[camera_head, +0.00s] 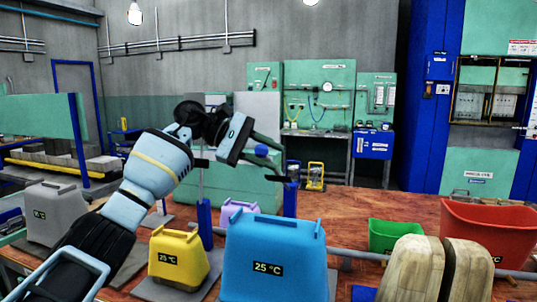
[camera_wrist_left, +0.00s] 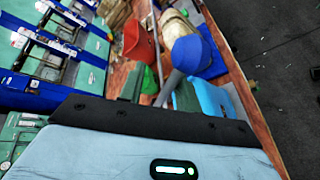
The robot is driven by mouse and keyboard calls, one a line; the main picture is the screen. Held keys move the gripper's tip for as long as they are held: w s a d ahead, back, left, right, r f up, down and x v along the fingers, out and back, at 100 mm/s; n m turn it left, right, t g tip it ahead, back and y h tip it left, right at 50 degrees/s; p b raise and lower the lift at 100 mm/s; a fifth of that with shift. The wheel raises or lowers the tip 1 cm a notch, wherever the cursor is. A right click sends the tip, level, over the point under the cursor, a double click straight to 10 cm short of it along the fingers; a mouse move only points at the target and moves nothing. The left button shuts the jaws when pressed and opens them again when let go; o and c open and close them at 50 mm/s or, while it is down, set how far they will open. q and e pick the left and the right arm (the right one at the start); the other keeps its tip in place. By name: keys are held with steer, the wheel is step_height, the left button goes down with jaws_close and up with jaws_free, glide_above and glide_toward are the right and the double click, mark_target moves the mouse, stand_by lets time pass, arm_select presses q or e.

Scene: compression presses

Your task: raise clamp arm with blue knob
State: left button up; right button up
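My left gripper (camera_head: 281,162) reaches in from the left in the head view, above the bench. Blue upright posts stand below, one on the left (camera_head: 205,222) and one on the right (camera_head: 290,198). A dark clamp piece (camera_head: 287,180) sits atop the right post. Most of the clamp arm is hidden behind my gripper. My right gripper is not in view.
On the wooden bench (camera_head: 345,218) stand a blue 25 °C box (camera_head: 268,268), a yellow box (camera_head: 178,257), a purple box (camera_head: 238,208), a grey box (camera_head: 55,213), a green bin (camera_head: 393,236) and a red bin (camera_head: 487,228). A grey rail runs along the bench.

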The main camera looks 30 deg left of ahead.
arm_select(q)
steer(key=shift+a+r, duration=0.1)
steer(key=v, duration=0.8)
steer(key=shift+s+a+p, duration=0.25)
steer(key=shift+a+p, duration=0.05)
steer(key=shift+p, duration=0.1)
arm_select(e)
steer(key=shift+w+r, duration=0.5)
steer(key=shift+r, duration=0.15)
arm_select(q)
steer(key=shift+r, duration=0.1)
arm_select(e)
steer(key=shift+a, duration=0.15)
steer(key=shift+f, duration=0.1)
